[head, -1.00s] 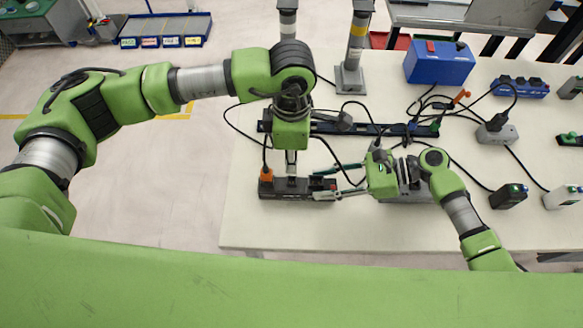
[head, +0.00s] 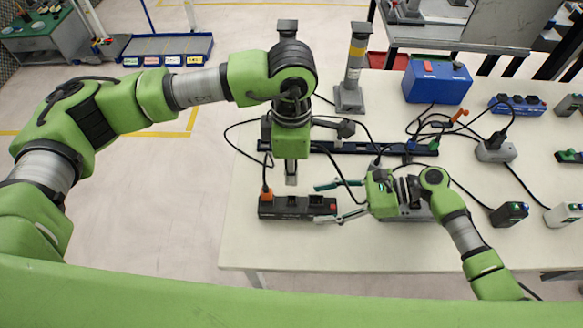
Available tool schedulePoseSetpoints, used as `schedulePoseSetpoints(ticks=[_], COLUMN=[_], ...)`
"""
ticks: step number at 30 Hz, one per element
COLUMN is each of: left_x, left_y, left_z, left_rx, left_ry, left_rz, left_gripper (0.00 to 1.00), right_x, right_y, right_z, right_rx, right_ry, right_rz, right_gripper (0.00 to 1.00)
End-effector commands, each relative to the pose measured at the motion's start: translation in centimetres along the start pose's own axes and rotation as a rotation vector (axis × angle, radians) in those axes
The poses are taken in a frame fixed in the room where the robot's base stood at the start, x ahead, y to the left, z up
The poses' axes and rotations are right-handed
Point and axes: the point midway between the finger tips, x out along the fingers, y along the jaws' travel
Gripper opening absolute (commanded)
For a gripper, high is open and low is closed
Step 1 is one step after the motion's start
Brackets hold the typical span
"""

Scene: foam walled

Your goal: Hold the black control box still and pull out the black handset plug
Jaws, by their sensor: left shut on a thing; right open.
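The black control box (head: 285,208) lies on the near left part of the white table, with a red button at its right end. An orange plug (head: 267,194) with a black cable sits in its left end. My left gripper (head: 291,181) points down just behind and above the middle of the box. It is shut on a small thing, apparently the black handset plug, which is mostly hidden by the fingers. My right gripper (head: 319,203) is open. Its two fingers reach left, one behind and one in front of the box's right end; I cannot tell whether they touch it.
A long black rail (head: 350,148) lies behind the box, with loose black cables around it. A grey post (head: 350,95) and a blue case (head: 437,82) stand at the back. Small boxes and a grey socket block (head: 496,151) occupy the right. The table's front strip is clear.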

Motion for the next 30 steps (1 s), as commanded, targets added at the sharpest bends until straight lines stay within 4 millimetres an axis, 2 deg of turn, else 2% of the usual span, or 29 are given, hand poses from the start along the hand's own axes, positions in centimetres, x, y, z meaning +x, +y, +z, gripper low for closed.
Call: schedulePoseSetpoints(ticks=[5, 12, 18, 23, 30], left_x=[0.0, 0.0, 0.0, 0.0, 0.0], left_y=[0.0, 0.0, 0.0, 0.0, 0.0], left_z=[0.0, 0.0, 0.0, 0.0, 0.0], left_rx=[0.0, 0.0, 0.0, 0.0, 0.0], left_ry=[0.0, 0.0, 0.0, 0.0, 0.0], left_rz=[0.0, 0.0, 0.0, 0.0, 0.0], left_gripper=[0.0, 0.0, 0.0, 0.0, 0.0], right_x=[-2.1, -7.3, -10.6, -11.8, -11.9], right_y=[-0.1, -0.1, -0.1, 0.0, 0.0], right_z=[-0.1, -0.1, -0.1, 0.0, 0.0], right_rx=[0.0, 0.0, 0.001, 0.001, 0.0], right_ry=[0.003, 0.003, 0.003, 0.001, 0.0], right_rz=[-0.003, -0.002, -0.001, -0.001, 0.0], right_gripper=[0.54, 0.54, 0.54, 0.54, 0.54])
